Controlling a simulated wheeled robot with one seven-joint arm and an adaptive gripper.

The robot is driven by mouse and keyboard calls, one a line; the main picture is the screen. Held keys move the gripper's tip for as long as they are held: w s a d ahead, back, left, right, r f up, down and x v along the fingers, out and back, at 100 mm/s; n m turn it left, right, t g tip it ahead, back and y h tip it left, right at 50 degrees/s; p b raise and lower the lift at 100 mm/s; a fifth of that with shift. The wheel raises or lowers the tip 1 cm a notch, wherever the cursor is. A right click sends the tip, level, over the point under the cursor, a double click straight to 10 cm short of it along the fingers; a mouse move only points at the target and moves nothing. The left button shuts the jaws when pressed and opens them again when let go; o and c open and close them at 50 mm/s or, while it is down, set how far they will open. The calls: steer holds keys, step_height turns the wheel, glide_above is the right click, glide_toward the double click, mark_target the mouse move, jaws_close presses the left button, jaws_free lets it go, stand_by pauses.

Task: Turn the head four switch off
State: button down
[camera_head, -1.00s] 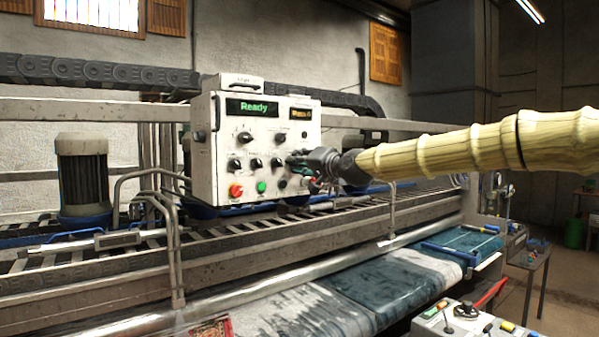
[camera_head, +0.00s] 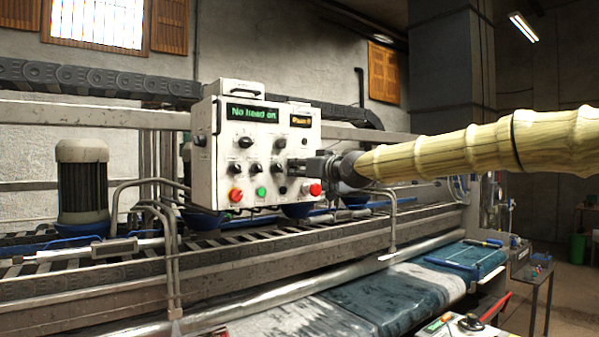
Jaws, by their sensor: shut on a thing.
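The white control panel (camera_head: 212,160) faces me, with a green display (camera_head: 252,113) reading "No head on". A lower row of dark rotary switches (camera_head: 257,168) runs across its middle. The head four switch appears to be the right-hand one in this row, hidden behind my gripper. My gripper (camera_head: 300,165) reaches in from the right and is shut on that switch, against the panel's face. Its pointer direction cannot be seen.
Red (camera_head: 236,195) and green (camera_head: 261,191) buttons sit low on the panel, with a larger red button (camera_head: 315,189) just below my gripper. Metal rails (camera_head: 175,240) and a wet rug (camera_head: 400,287) lie below. Another control box (camera_head: 465,327) is at bottom right.

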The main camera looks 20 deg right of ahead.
steer(key=shift+f+n, duration=0.15)
steer(key=shift+n, duration=0.35)
steer(key=c, duration=1.2)
jaws_free()
steer(key=shift+d, duration=0.15)
steer(key=shift+s, duration=0.1)
steer(key=v, duration=0.7)
steer(key=shift+s, duration=0.15)
steer(key=shift+d, duration=0.15)
